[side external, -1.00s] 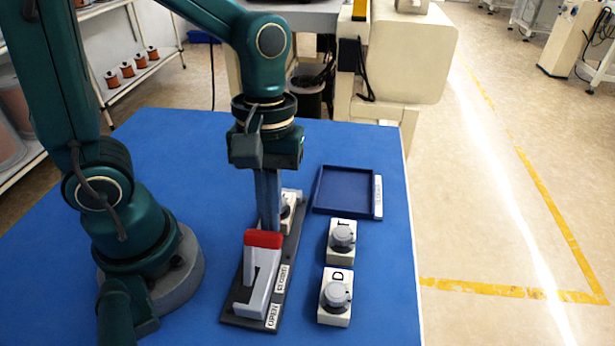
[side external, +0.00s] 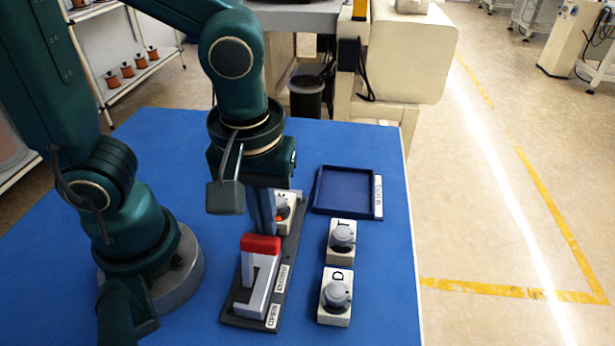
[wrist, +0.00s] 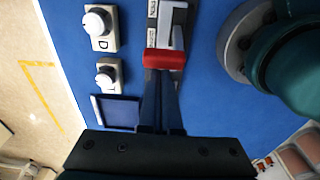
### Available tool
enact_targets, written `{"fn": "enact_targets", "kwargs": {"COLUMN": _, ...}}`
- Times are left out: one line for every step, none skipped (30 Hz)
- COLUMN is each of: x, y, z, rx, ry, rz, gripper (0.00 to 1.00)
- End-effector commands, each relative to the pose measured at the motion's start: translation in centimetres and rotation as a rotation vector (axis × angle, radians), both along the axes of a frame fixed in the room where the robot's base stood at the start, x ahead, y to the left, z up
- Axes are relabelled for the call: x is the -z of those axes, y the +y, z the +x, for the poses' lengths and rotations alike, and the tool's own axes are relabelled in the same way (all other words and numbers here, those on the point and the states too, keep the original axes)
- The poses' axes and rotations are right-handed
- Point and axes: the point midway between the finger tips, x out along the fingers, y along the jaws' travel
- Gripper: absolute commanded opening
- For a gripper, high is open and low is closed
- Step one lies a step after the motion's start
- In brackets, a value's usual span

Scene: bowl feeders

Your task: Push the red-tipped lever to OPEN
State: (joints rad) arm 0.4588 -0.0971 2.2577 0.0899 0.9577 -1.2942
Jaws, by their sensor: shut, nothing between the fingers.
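The red-tipped lever (side external: 261,244) stands on a dark base plate (side external: 240,321) with light grey lever parts. The CLOSED label (side external: 283,278) is on the plate's right edge, and the OPEN label (side external: 272,316) is at its near end. The red tip is on the far side of the lever's light grey part. My gripper (side external: 264,232) is shut and empty, with its fingers pointing down right behind the red tip. In the wrist view the fingers (wrist: 161,78) meet the edge of the red tip (wrist: 163,59); they look in contact or very nearly so.
A white knob box (side external: 285,210) with an orange spot stands beside the fingers, partly hidden. Box T (side external: 341,254) and box D (side external: 334,312) stand right of the plate. An empty blue tray (side external: 345,170) lies behind them. Blue table (side external: 385,270) is clear at right.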

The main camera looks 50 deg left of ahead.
Motion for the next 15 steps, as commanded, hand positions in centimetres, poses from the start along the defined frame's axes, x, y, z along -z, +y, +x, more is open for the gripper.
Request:
{"fn": "enact_targets", "kwargs": {"x": -0.2, "y": -0.4, "z": -0.3, "rx": 0.015, "ry": -0.023, "rz": 0.021, "gripper": 0.0}}
{"fn": "enact_targets", "kwargs": {"x": -0.2, "y": -0.5, "z": -0.4, "rx": 0.01, "ry": -0.026, "rz": 0.022, "gripper": 0.0}}
{"fn": "enact_targets", "kwargs": {"x": -0.4, "y": -0.7, "z": -0.6, "rx": 0.006, "ry": -0.022, "rz": 0.02, "gripper": 0.0}}
{"fn": "enact_targets", "kwargs": {"x": -0.4, "y": -0.8, "z": -0.8, "rx": 0.005, "ry": -0.021, "rz": 0.02, "gripper": 0.0}}
{"fn": "enact_targets", "kwargs": {"x": -0.5, "y": -1.0, "z": -0.9, "rx": 0.005, "ry": -0.021, "rz": 0.02, "gripper": 0.0}}
{"fn": "enact_targets", "kwargs": {"x": -0.6, "y": -1.2, "z": -1.2, "rx": 0.005, "ry": -0.022, "rz": 0.019, "gripper": 0.0}}
{"fn": "enact_targets", "kwargs": {"x": -0.7, "y": -1.5, "z": -1.4, "rx": 0.006, "ry": -0.021, "rz": 0.019, "gripper": 0.0}}
{"fn": "enact_targets", "kwargs": {"x": -0.7, "y": -1.7, "z": -1.6, "rx": 0.006, "ry": -0.021, "rz": 0.019, "gripper": 0.0}}
{"fn": "enact_targets", "kwargs": {"x": -0.8, "y": -2.0, "z": -1.9, "rx": 0.007, "ry": -0.02, "rz": 0.019, "gripper": 0.0}}
{"fn": "enact_targets", "kwargs": {"x": -0.9, "y": -2.2, "z": -2.2, "rx": 0.006, "ry": -0.02, "rz": 0.019, "gripper": 0.0}}
{"fn": "enact_targets", "kwargs": {"x": -0.9, "y": -2.4, "z": -2.4, "rx": 0.007, "ry": -0.02, "rz": 0.019, "gripper": 0.0}}
{"fn": "enact_targets", "kwargs": {"x": -0.9, "y": -2.7, "z": -2.7, "rx": 0.007, "ry": -0.02, "rz": 0.019, "gripper": 0.0}}
{"fn": "enact_targets", "kwargs": {"x": -0.9, "y": -2.9, "z": -2.9, "rx": 0.006, "ry": -0.02, "rz": 0.019, "gripper": 0.0}}
{"fn": "enact_targets", "kwargs": {"x": -0.9, "y": -3.1, "z": -3.1, "rx": 0.007, "ry": -0.02, "rz": 0.019, "gripper": 0.0}}
{"fn": "enact_targets", "kwargs": {"x": -0.9, "y": -3.4, "z": -3.4, "rx": 0.006, "ry": -0.019, "rz": 0.02, "gripper": 0.0}}
